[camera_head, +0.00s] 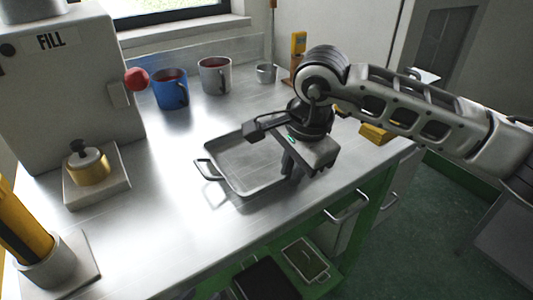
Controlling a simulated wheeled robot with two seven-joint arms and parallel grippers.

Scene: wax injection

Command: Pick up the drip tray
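The drip tray (240,172) is a shallow grey metal pan with a raised rim. It lies flat on the steel table, and a wire handle (206,170) sticks out at its left end. My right gripper (293,168) comes in from the right and points down at the tray's right end. Its body and dark fingers cover that end, so any handle there is hidden. I cannot tell whether the fingers are open or closed, or whether they touch the tray. My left gripper is not in view.
A grey FILL machine (60,80) with a red knob (136,79) stands at the left. A blue mug (170,90), a grey mug (214,76) and a small metal cup (266,73) stand behind the tray. A brass pot (87,167) sits left. The table's front is clear.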

